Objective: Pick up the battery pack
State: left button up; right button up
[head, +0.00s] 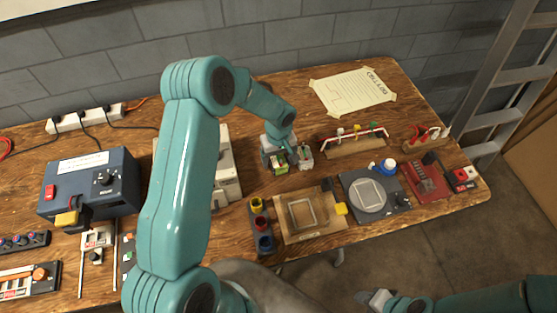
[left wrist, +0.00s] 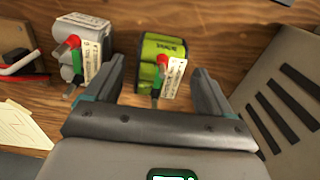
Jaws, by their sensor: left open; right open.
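A green battery pack (left wrist: 155,47) with a red terminal and a white tag stands on the wooden bench. It also shows in the head view (head: 280,165), partly hidden by my gripper. A grey pack (left wrist: 80,35) of similar shape, also tagged, stands beside it and shows in the head view (head: 305,156). My left gripper (left wrist: 158,88) is open and empty, with its fingers on either side of the green pack's near end; I cannot tell whether they touch it. In the head view the left gripper (head: 280,153) points down over the bench. My right gripper (head: 377,298) is open, low over the floor.
A slotted light-coloured unit (left wrist: 285,95) stands close on the right in the left wrist view. A wire rack (head: 355,143), a wooden frame tray (head: 318,230) and a grey round-plate device (head: 350,185) lie nearby. A blue-grey power box (head: 90,182) stands at the left.

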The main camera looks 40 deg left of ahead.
pick_arm(q)
notch_tip(320, 180, down, 2)
jog(key=shift+w+a+f, duration=0.1)
jog(key=shift+w+f, duration=0.05)
jog(key=shift+f, duration=0.2)
pick_arm(e)
jog(key=shift+r, duration=0.35)
pick_arm(q)
jog(key=c, duration=1.4)
